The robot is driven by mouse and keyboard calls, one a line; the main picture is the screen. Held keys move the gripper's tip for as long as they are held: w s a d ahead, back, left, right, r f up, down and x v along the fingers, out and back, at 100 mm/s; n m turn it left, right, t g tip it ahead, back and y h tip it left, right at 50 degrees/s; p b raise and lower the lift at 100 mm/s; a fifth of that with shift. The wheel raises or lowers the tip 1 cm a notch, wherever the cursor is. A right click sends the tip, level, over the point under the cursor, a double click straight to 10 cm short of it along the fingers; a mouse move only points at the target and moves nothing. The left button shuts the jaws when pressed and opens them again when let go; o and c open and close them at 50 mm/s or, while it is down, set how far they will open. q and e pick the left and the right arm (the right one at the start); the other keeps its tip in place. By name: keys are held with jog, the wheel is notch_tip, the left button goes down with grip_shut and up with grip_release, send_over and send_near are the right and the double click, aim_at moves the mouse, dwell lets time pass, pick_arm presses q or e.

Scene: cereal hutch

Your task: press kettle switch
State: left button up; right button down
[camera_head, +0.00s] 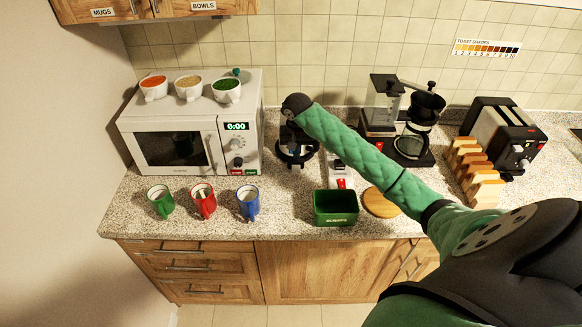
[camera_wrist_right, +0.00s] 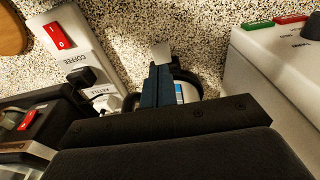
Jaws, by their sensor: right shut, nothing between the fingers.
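The kettle (camera_head: 297,158) stands on the counter right of the microwave, dark and mostly hidden under my right wrist in the head view. In the right wrist view, part of the kettle (camera_wrist_right: 188,90) shows as a dark curved rim with a pale and blue strip. My right gripper (camera_wrist_right: 158,70) is shut and empty, its fingers right over or against the kettle; contact is unclear. A pale grey tab (camera_wrist_right: 161,52) sits just past the fingertips; I cannot tell for sure that it is the kettle switch. My left gripper is not in view.
A white power strip (camera_head: 340,176) with red switches lies right of the kettle; labels read COFFEE and KETTLE. The microwave (camera_head: 185,133) is close on the left. A green box (camera_head: 336,208), round wooden board (camera_head: 381,203), coffee maker (camera_head: 413,140) and mugs stand around.

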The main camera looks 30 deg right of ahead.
aim_at(296, 171)
jog(key=shift+f, duration=0.1)
dwell(0.3)
jog(key=shift+w+d+f, duration=0.1)
jog(key=shift+w+f, duration=0.05)
jog(key=shift+f, duration=1.4)
jog(key=shift+w+d+f, duration=0.1)
jog(key=shift+w+f, duration=0.05)
jog(key=shift+f, duration=1.7)
jog(key=shift+f, duration=0.75)
jog(key=shift+s+a+r, duration=0.3)
jog(key=shift+s+a, duration=0.15)
jog(key=shift+s, duration=0.2)
jog(key=shift+s+a+r, duration=0.3)
jog(key=shift+s+a, duration=0.1)
jog(key=shift+s, duration=0.25)
